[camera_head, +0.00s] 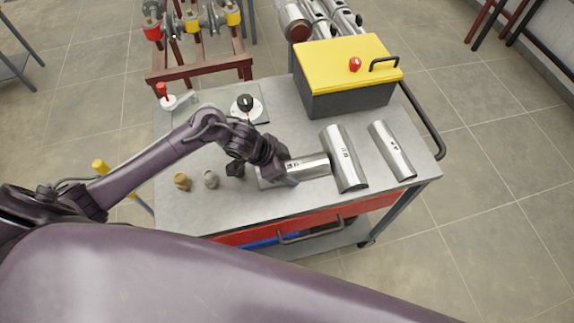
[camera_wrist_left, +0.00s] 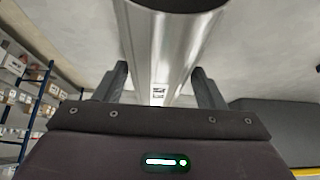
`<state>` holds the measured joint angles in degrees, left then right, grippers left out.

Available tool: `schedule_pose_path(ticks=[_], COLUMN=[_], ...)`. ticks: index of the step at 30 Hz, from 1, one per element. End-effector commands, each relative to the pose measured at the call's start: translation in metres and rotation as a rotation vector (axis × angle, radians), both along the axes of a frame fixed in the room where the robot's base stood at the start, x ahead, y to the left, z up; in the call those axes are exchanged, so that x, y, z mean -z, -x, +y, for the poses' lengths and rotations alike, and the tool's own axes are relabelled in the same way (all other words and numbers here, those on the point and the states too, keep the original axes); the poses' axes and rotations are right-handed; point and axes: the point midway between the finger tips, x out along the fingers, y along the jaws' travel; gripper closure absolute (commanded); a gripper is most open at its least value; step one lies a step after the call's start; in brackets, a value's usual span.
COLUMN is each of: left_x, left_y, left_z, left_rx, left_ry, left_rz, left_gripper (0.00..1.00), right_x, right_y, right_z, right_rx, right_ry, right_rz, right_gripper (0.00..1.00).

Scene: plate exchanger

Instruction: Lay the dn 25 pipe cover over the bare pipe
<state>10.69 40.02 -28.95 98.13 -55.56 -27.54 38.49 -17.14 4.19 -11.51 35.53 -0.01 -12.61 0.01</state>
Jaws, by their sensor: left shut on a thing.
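My left gripper (camera_head: 280,172) is shut on a silver half-round pipe cover (camera_head: 314,165) at the middle of the trolley top. In the left wrist view the cover (camera_wrist_left: 165,50) sits between the two fingers, with a small dark label that I cannot read surely. Two more silver covers, a wide one (camera_head: 344,160) and a narrower one (camera_head: 392,150), lie on the trolley to the right; their marks are too small to read. Silver-clad pipes (camera_head: 320,18) show at the top edge; I cannot tell which stretch is bare. My right gripper is not in view.
The grey trolley top (camera_head: 215,215) also holds a yellow-lidded box (camera_head: 345,60), a dial on a plate (camera_head: 247,106), a red-handled valve (camera_head: 168,97) and small fittings (camera_head: 182,181). A red rack with valves (camera_head: 200,67) stands behind.

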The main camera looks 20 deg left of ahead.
Motion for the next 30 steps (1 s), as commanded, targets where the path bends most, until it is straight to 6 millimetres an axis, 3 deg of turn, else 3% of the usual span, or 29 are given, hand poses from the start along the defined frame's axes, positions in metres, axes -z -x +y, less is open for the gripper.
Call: schedule_pose_path(ticks=[1,2,7,19,30], left_x=[0.002,0.003,0.002,-0.008,-0.072], left_y=[0.0,0.0,0.0,0.002,0.025], left_z=[0.0,0.0,0.0,0.004,0.039], left_rx=[0.0,-0.001,0.0,0.0,0.002], left_ry=[0.001,0.0,0.0,0.0,-0.003], left_rz=[-0.001,0.0,0.0,-0.002,-0.003], left_gripper=[0.56,0.35,0.15,0.15,0.15], right_x=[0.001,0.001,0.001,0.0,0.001], right_y=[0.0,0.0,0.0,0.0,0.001], right_z=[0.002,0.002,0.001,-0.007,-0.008], right_rx=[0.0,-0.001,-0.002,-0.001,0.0], right_ry=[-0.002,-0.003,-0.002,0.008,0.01], right_rz=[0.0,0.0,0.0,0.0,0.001], right_gripper=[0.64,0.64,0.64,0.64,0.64])
